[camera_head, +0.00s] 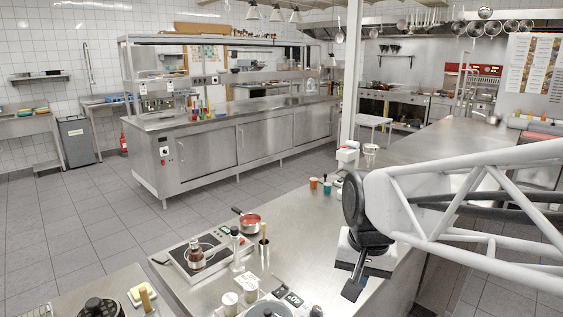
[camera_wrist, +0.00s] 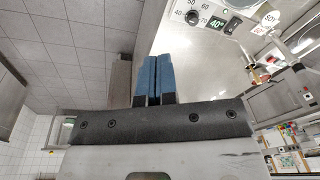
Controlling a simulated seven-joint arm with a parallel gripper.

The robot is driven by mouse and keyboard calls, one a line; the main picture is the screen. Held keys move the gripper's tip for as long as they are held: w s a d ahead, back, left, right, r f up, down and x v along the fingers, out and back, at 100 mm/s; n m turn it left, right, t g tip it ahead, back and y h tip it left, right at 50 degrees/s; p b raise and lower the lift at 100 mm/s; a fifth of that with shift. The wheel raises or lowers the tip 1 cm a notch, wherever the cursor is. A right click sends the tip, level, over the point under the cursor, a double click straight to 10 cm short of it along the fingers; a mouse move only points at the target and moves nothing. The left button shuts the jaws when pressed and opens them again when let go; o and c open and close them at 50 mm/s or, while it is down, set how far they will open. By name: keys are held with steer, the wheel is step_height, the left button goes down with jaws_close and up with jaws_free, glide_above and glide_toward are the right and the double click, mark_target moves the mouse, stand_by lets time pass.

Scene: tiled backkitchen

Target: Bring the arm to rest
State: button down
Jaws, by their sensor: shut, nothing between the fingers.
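My gripper (camera_head: 354,285) hangs in the right half of the head view, at the end of my white arm, over or just in front of the steel counter (camera_head: 310,215); I cannot tell its exact height. In the wrist view, the two blue fingers of my gripper (camera_wrist: 153,75) lie side by side, shut, with nothing held. A steel surface with a dial and a green "40" display shows beyond the fingertips at the upper right.
On the counter to the left are a hot plate (camera_head: 193,257), a red pan (camera_head: 249,222) and several jars. Orange (camera_head: 313,183) and teal (camera_head: 327,188) cups stand further back. A white post (camera_head: 351,80) rises behind. The tiled floor at left is open.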

steer(key=s+d+f+n+t, duration=0.1)
steer(key=s+d+n, duration=0.2)
steer(key=s, duration=0.7)
steer(key=shift+s+d+f+h, duration=0.3)
steer(key=shift+d+f, duration=0.05)
steer(key=shift+d, duration=0.35)
steer(key=shift+w, duration=0.1)
steer(key=m+g, duration=0.3)
steer(key=m, duration=0.6)
glide_above(276, 292)
step_height(276, 292, down, 4)
steer(key=shift+r, duration=0.15)
step_height(276, 292, down, 14)
